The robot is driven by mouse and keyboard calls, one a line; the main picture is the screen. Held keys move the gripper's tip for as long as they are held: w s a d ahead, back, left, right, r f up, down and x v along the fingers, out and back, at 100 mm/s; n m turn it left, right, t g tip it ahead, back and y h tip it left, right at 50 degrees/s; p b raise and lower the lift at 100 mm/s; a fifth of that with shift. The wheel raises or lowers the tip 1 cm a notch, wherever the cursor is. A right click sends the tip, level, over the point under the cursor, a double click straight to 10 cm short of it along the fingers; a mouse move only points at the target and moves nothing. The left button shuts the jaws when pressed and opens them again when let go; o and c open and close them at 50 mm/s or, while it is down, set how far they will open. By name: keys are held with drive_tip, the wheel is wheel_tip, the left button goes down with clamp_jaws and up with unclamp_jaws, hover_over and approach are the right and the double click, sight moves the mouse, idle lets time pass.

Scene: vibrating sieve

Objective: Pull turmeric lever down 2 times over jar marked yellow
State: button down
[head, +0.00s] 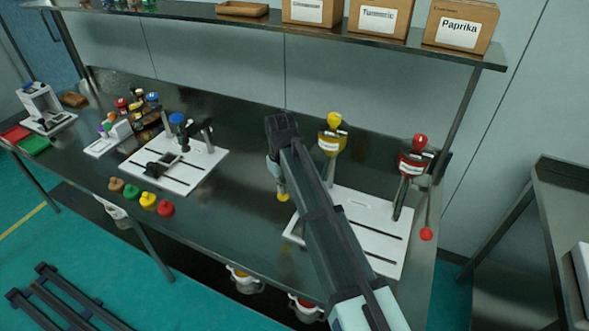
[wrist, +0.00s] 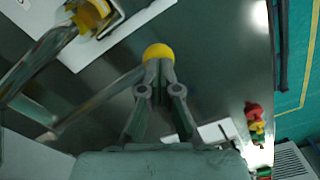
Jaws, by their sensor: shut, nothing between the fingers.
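The turmeric dispenser (head: 331,140) with yellow top and label stands at the back of the right-hand white base. Its lever ends in a yellow ball knob (head: 283,197), hanging low in front left of it. My gripper (head: 279,186) is at the knob, shut, with nothing held between its fingers. In the wrist view the fingertips (wrist: 159,64) meet at the near side of the knob (wrist: 158,52), and the lever rod runs off to the lower left. A yellow-marked part (wrist: 90,14) shows over the white base; I cannot tell whether it is the jar. My arm hides much of the base.
A red dispenser (head: 414,160) with a red lever ball (head: 426,234) stands to the right. A sieve station (head: 178,160) and several coloured lids (head: 148,200) are to the left. A shelf (head: 270,22) with spice boxes runs above. The counter between the stations is clear.

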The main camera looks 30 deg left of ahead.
wheel_tip(320, 180, up, 9)
drive_tip(key=p, duration=0.5)
drive_tip(key=shift+a+r, duration=0.1)
drive_tip(key=shift+r, duration=0.05)
idle(0.7)
